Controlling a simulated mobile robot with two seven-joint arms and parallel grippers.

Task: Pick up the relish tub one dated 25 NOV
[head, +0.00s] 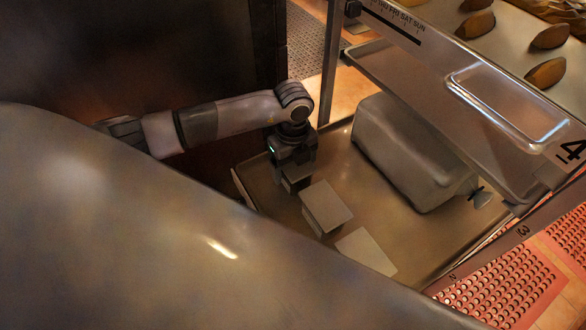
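Two small pale box-shaped items that may be the relish tubs stand on a lower metal shelf. The nearer-to-gripper box (327,206) shows a plain pale top and a darker side. The second box (366,251) is lower right of it, partly cut off by a large curved surface in front. I can read no date on either. My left gripper (289,184) points down just left of and behind the first box, close to it; whether they touch is unclear. Its fingertips are dark and small, so I cannot tell if it is open. My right gripper is not in view.
Brown food items (545,73) lie on a tray at top right. The lower shelf (440,240) has bare room at right.

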